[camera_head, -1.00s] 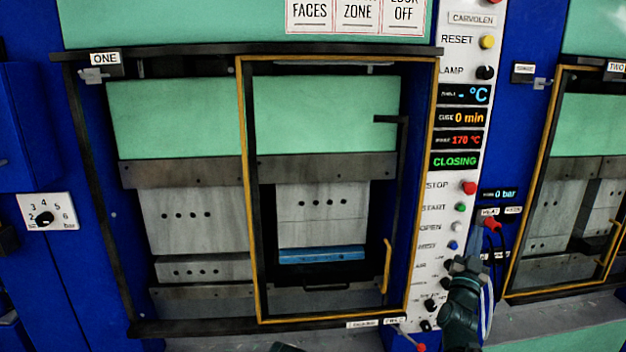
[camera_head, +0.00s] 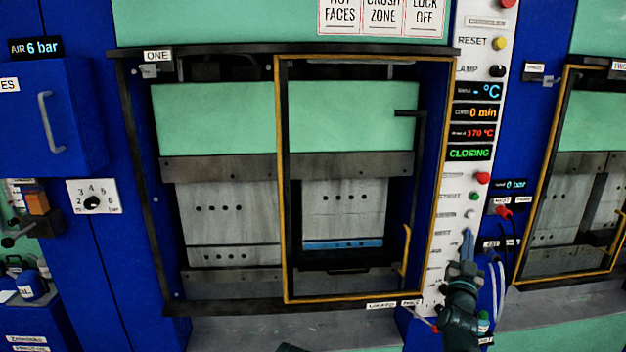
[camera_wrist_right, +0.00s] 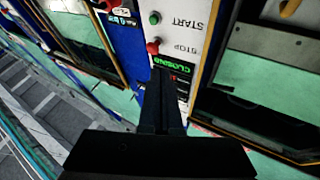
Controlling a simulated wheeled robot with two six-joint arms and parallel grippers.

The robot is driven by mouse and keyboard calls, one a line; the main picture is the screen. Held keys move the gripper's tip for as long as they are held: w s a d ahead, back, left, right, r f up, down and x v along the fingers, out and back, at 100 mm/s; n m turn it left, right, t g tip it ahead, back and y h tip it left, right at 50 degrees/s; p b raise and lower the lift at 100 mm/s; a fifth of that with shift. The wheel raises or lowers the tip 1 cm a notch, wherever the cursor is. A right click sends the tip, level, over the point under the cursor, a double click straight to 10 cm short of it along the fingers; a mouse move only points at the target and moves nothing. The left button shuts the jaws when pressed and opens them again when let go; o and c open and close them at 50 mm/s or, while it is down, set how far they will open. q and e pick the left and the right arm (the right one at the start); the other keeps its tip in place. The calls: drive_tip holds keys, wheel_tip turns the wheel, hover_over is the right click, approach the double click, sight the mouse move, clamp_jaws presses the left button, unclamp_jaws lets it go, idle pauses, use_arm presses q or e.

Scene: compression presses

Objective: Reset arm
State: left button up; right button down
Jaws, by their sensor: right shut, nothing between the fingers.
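My right gripper (camera_head: 467,240) is in front of the lower part of the white control panel (camera_head: 474,48) of press ONE, its fingers pointing up and shut with nothing between them. In the right wrist view the shut fingers (camera_wrist_right: 162,90) lie over the panel, close to the green CLOSING display (camera_wrist_right: 172,68) and the red STOP button (camera_wrist_right: 153,47). I cannot tell whether they touch the panel. My left gripper is not in view; a dark bit at the bottom edge of the head view is too small to name.
Press ONE stands behind a yellow-framed guard (camera_head: 281,180); a thin blue strip (camera_head: 343,244) shows between its plates. The display (camera_head: 469,153) reads CLOSING. A grey ledge (camera_head: 300,331) runs below.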

drive_tip(key=w+a+f+n+g+y+b, duration=0.25)
drive_tip(key=a+f+n+y, duration=0.4)
drive_tip(key=a+f, duration=0.7)
drive_tip(key=s+a+f+n+g+y+b, duration=0.1)
drive_tip(key=s+a+f+g+y, duration=0.15)
drive_tip(key=a+f, duration=0.35)
drive_tip(key=s+a+f+n+g+y+b, duration=0.1)
drive_tip(key=s+a+f+g+y, duration=0.15)
drive_tip(key=a+f+g, duration=0.35)
drive_tip(key=s+a+f+n+g+h+b, duration=0.1)
drive_tip(key=s+a+f+g, duration=0.1)
drive_tip(key=s, duration=0.6)
drive_tip(key=s+a+f+g+b, duration=0.1)
drive_tip(key=s+a+f+g, duration=0.2)
drive_tip(key=s+f, duration=0.3)
drive_tip(key=s+a+f+n+g+h+b, duration=0.1)
drive_tip(key=s+a+f+g, duration=0.2)
drive_tip(key=s, duration=0.8)
wheel_tip(320, 180, down, 2)
drive_tip(key=shift+f+n+g+h+b, duration=0.1)
drive_tip(key=shift+n+g+h+b, duration=0.3)
drive_tip(key=shift+g, duration=0.3)
idle(2.1)
